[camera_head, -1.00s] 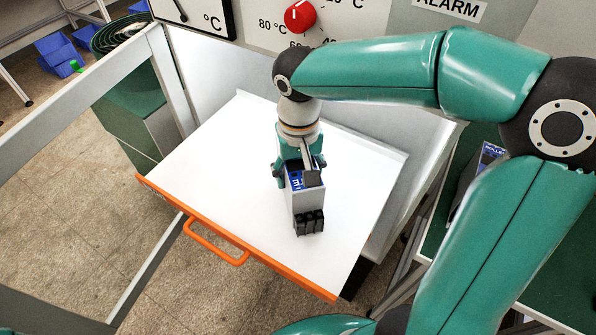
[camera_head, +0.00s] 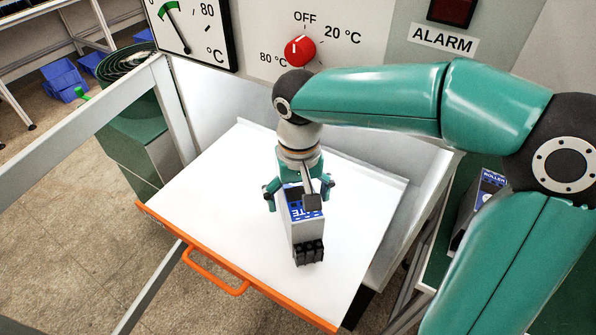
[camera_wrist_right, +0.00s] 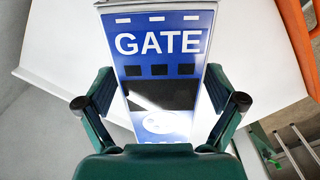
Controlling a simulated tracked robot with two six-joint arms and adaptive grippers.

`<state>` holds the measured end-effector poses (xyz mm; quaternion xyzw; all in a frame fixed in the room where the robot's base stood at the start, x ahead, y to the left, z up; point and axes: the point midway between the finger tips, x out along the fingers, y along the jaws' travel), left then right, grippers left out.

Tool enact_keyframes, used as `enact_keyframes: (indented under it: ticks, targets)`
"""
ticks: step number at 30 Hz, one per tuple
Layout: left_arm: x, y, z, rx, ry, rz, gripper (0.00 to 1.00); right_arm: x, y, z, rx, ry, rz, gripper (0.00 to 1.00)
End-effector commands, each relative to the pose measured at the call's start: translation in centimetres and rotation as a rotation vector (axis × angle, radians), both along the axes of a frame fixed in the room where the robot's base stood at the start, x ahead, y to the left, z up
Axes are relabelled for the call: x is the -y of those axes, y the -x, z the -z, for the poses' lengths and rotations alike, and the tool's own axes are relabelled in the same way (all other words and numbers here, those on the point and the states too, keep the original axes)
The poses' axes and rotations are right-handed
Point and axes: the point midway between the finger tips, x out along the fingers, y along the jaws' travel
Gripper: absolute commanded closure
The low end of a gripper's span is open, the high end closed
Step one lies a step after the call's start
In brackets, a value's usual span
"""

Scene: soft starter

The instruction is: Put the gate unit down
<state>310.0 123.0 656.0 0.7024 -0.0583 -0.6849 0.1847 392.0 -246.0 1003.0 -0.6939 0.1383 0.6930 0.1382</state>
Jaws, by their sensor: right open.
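The gate unit (camera_head: 300,229) is a grey box with a blue label and black terminals at its near end. It rests on the white tray (camera_head: 210,187) with the orange front edge. In the right wrist view the gate unit (camera_wrist_right: 158,40) shows its blue face reading "GATE". My right gripper (camera_head: 298,192) is above the far end of the unit. Its fingers are open, one on each side of the unit, with a visible gap in the wrist view (camera_wrist_right: 160,108). My left gripper is not in view.
A red knob (camera_head: 299,50) and a dial (camera_head: 190,25) are on the panel behind. An orange handle (camera_head: 216,270) juts from the tray's front. Another grey and blue unit (camera_head: 480,208) stands at the right. The tray is clear around the gate unit.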

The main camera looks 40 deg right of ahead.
Motion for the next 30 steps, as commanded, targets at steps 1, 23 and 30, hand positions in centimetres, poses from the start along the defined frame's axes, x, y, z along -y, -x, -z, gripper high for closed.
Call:
enact_keyframes:
  ticks: [1,23,30]
  targets:
    - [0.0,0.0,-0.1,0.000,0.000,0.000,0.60,0.0,-0.1,-1.0,0.005,-0.001,-0.001,0.06]
    - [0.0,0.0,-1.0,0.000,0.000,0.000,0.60,-0.1,0.0,-10.3,0.000,-0.001,-0.001,0.06]
    - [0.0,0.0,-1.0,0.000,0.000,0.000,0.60,-0.1,0.0,-10.2,0.000,-0.001,-0.001,0.06]
